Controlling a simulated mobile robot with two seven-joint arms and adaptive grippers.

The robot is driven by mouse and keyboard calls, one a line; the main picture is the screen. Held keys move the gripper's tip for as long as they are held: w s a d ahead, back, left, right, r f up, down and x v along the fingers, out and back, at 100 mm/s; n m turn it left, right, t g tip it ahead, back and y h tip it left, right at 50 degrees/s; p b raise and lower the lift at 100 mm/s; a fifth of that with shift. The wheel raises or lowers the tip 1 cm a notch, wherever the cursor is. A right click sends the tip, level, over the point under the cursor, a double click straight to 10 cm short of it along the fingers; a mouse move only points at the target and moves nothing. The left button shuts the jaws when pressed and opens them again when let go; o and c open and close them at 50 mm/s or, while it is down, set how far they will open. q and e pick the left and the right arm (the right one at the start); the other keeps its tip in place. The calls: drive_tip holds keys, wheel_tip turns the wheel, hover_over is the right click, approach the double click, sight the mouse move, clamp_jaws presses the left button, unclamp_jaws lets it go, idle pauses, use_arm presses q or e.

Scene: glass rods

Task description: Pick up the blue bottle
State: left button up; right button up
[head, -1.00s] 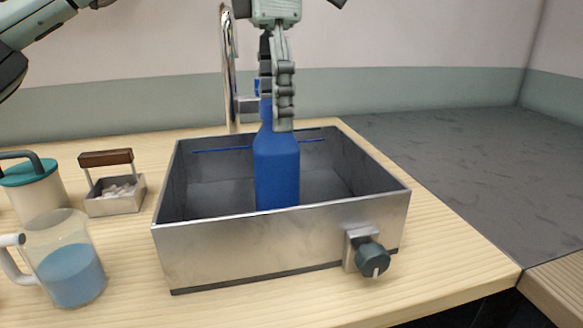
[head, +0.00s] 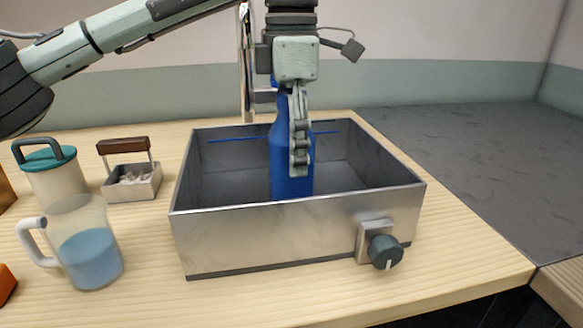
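The blue bottle (head: 279,160) stands upright inside the grey metal basin (head: 225,236). Its base is hidden behind the basin's front wall. My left gripper (head: 299,172) points down from above at the bottle, with one finger in front of the bottle's neck and upper body. The other finger is hidden, so I cannot tell whether the gripper is open or shut on the bottle. My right gripper is out of view.
A glass jug of blue liquid (head: 92,258), a teal-lidded container (head: 55,180) and a small caddy with a brown handle (head: 132,189) stand to the left. A dark knob (head: 385,252) sticks out from the basin's front. A tap (head: 246,75) rises behind.

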use_arm(q)
drive_tip(key=c, duration=1.4)
